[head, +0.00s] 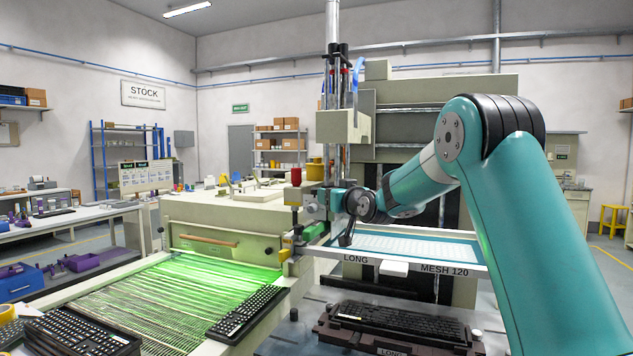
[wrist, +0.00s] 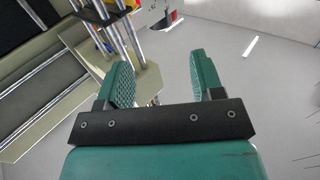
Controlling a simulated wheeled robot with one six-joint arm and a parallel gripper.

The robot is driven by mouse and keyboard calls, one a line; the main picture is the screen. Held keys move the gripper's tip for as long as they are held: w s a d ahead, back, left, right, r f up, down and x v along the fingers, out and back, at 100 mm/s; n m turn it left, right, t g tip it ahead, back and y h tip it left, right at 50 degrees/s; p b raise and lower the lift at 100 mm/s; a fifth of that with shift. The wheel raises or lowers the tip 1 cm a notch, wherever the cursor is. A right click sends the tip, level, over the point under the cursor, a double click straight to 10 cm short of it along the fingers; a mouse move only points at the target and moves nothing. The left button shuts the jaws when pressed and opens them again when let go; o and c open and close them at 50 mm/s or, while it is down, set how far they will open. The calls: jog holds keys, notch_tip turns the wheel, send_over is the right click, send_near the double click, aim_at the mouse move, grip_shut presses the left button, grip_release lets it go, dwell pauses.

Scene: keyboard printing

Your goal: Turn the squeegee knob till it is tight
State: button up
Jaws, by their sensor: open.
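My gripper (wrist: 164,72) is open in the wrist view. Its two green ribbed fingers stand apart, with nothing seen held between them. In the head view the end of my arm (head: 366,205) reaches to the press's squeegee carriage, below the vertical column and above the screen frame (head: 440,262). A small grey round part (head: 311,208) shows there, just left of my gripper; I cannot tell whether it is the squeegee knob. Contact with my fingers cannot be made out. In the wrist view no knob shows clearly.
The screen frame marked LONG and MESH 120 lies below my arm. A black keyboard (head: 400,322) sits on a dark fixture under it. A green-lit conveyor (head: 150,305) with keyboards is at left. Chrome posts (wrist: 128,32) and a cream beam (wrist: 148,80) stand close to my left finger.

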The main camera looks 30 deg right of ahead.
aim_at(316, 190)
jog(key=w+p, duration=0.1)
jog(key=w, duration=0.2)
jog(key=w+p, duration=0.2)
jog(key=w, duration=0.2)
jog(key=w+p, duration=0.2)
jog(key=w, duration=0.1)
jog(key=shift+w+d, duration=0.35)
jog(key=shift+d, duration=0.05)
jog(key=c, duration=0.9)
